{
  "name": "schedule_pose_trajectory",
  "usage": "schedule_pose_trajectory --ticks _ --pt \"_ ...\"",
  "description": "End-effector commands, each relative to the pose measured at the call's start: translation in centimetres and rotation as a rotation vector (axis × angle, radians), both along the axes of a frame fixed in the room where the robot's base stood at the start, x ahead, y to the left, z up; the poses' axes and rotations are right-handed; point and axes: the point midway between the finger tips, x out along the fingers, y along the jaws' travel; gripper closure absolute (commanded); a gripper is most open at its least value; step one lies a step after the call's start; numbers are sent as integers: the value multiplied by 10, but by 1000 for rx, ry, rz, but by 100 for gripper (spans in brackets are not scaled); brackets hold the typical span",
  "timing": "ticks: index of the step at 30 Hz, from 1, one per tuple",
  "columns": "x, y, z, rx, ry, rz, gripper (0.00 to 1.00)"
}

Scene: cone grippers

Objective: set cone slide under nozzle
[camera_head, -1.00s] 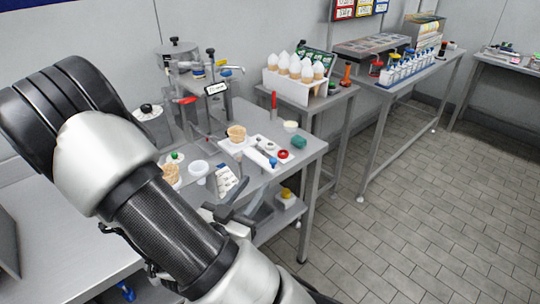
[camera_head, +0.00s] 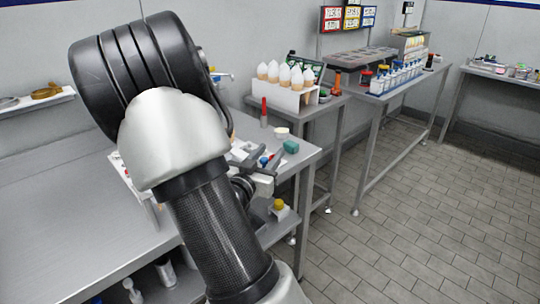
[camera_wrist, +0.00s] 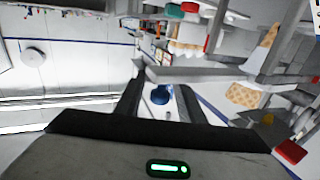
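My gripper (camera_head: 260,166) is at the front right end of the near workbench, beside small parts on its top. In the wrist view its two dark fingers (camera_wrist: 160,82) stand apart with nothing held between them. A blue round thing shows beyond them. Waffle-patterned cones (camera_wrist: 244,96) show right of the fingers in the wrist view, one beside a grey bar. The cone slide cannot be picked out clearly. In the head view my arm hides the dispensing machine, its nozzle and most of the bench's right part.
A white rack (camera_head: 292,97) of filled cones stands on the table behind. A bottle rack (camera_head: 397,76) stands farther back. The tiled floor at right is clear.

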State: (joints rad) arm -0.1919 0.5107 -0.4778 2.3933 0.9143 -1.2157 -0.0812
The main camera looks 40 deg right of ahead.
Motion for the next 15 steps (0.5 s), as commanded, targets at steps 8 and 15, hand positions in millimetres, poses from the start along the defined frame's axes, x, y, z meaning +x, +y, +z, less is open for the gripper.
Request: schedule_pose_trajectory --ticks 8,15 --pt "3 -7 0 0 0 -1 64" --pt "3 -7 0 0 0 -1 85"
